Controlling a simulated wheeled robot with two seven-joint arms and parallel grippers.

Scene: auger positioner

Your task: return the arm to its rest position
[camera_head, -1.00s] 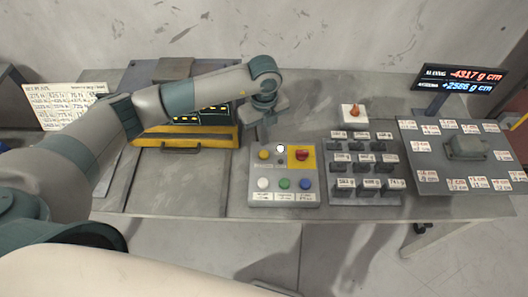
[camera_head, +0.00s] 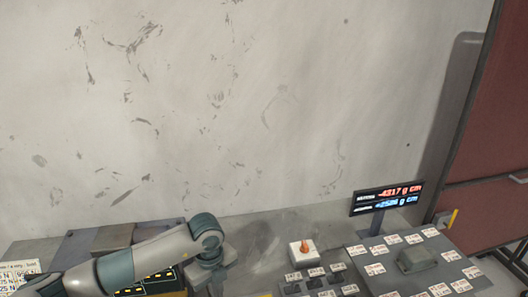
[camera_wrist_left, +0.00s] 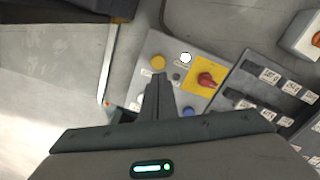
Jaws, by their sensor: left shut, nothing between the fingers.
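My left arm (camera_head: 140,255) comes in from the lower left in the head view. Its wrist end (camera_head: 205,235) is over the bench, and the fingertips are cut off by the bottom edge. In the left wrist view my left gripper (camera_wrist_left: 160,80) is shut and empty, with its fingers together over the button box (camera_wrist_left: 168,48). Whether the fingertips touch the box cannot be told. The box has a yellow button (camera_wrist_left: 158,62), a white button or lamp (camera_wrist_left: 186,58), a red switch (camera_wrist_left: 206,80) on a yellow plate and a blue button (camera_wrist_left: 188,112). My right gripper is not in view.
A white block with an orange knob (camera_head: 304,246) stands right of the arm, behind labelled dark blocks (camera_head: 318,282). A display (camera_head: 387,197) stands behind a panel with labels (camera_head: 360,255). A wall (camera_head: 250,110) rises behind the bench.

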